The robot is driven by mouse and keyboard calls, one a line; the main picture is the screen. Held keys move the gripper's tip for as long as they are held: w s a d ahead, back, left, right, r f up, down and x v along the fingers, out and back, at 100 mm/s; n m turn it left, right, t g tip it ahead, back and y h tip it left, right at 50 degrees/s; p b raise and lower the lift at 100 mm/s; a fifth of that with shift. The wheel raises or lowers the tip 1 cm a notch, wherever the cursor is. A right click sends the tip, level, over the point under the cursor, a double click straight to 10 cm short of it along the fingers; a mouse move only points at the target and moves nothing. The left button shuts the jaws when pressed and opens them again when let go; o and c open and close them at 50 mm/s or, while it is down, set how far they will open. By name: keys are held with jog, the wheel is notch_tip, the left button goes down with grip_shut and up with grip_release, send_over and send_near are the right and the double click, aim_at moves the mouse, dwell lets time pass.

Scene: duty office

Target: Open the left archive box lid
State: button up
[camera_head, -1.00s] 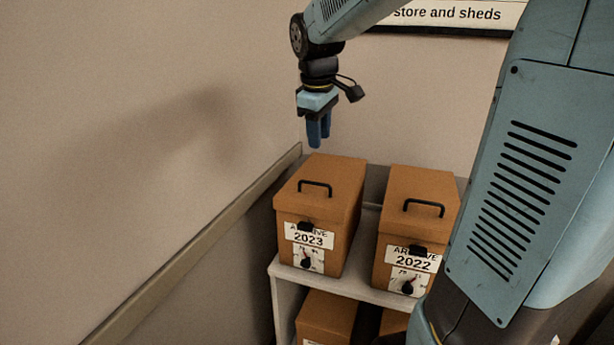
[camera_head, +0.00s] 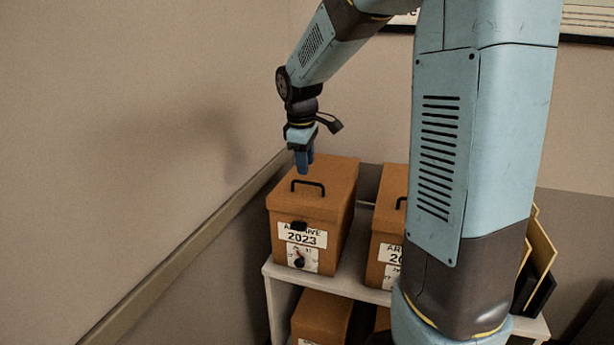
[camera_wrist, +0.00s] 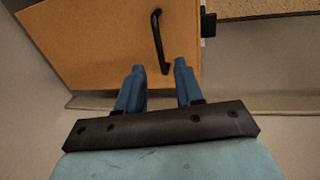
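The left archive box (camera_head: 312,208) is orange-brown, labelled 2023, and stands upright on the upper shelf. Its lid (camera_head: 330,184) is shut and carries a black handle (camera_head: 308,187); a black latch (camera_head: 299,226) sits on its front. My gripper (camera_head: 304,172) points down just above the lid, behind the handle in the head view. In the wrist view my gripper (camera_wrist: 159,72) has its two blue fingers apart with nothing between them. The handle (camera_wrist: 160,42) lies ahead of the fingertips, and the lid (camera_wrist: 95,40) fills the upper left.
A second box (camera_head: 389,220), labelled 2022, stands to the right, partly hidden by my arm. More boxes (camera_head: 320,318) are on the shelf below. The white shelf unit (camera_head: 340,283) stands near a wall rail (camera_head: 190,250) on the left. Folders (camera_head: 540,250) stand at the right.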

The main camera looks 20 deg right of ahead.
jog(key=shift+w+d+f, duration=0.1)
jog(key=shift+w+f, duration=0.05)
jog(key=shift+f, duration=0.7)
jog(key=shift+w+d+f, duration=0.1)
jog(key=shift+f, duration=0.75)
jog(key=shift+w+d+f, duration=0.1)
jog(key=shift+w+f, duration=0.05)
jog(key=shift+f, duration=0.7)
grip_shut()
